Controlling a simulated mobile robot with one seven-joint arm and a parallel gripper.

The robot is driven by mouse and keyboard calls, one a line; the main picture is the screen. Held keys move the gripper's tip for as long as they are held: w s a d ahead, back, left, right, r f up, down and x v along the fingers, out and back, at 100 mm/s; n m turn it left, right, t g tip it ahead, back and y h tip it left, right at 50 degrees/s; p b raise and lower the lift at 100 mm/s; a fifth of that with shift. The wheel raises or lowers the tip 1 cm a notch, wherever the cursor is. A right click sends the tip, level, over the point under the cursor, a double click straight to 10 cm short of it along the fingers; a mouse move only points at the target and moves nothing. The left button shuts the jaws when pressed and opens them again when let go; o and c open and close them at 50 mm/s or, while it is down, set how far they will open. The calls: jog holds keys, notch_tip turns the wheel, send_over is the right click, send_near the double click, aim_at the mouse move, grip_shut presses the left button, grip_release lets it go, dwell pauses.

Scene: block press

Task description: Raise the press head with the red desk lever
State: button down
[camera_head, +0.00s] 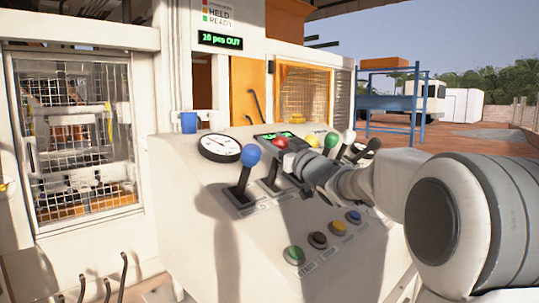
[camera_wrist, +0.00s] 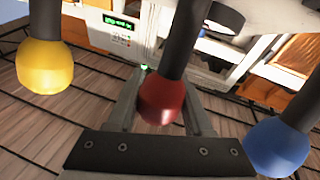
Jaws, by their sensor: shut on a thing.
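The red desk lever (camera_head: 280,142) stands on the sloped grey desk, between the blue-knobbed and yellow-knobbed levers. In the wrist view its red knob (camera_wrist: 162,102) sits between my two fingers, with its dark shaft rising above it. My gripper (camera_head: 291,153) reaches in from the right and is shut on this knob. In the head view the gripper hides part of the lever. The press stands behind a mesh window (camera_head: 80,135) at the left. I cannot clearly make out its head or its height behind the mesh.
The blue lever (camera_head: 250,156) is close on the left; the yellow (camera_head: 331,141) and white (camera_head: 349,136) levers are close on the right. A green display (camera_head: 220,40) hangs above.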

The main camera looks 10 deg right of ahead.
jog(key=shift+s+d+f+t+b, duration=0.35)
jog(key=shift+s+t+b, duration=0.15)
jog(key=shift+b, duration=0.6)
jog(key=shift+s+r, duration=0.1)
jog(key=shift+r, duration=0.05)
jog(key=shift+c, duration=1.6)
grip_release()
jog(key=shift+d, duration=0.1)
jog(key=v, duration=1.7)
jog(key=shift+s+b, duration=0.2)
jog(key=shift+b, duration=0.1)
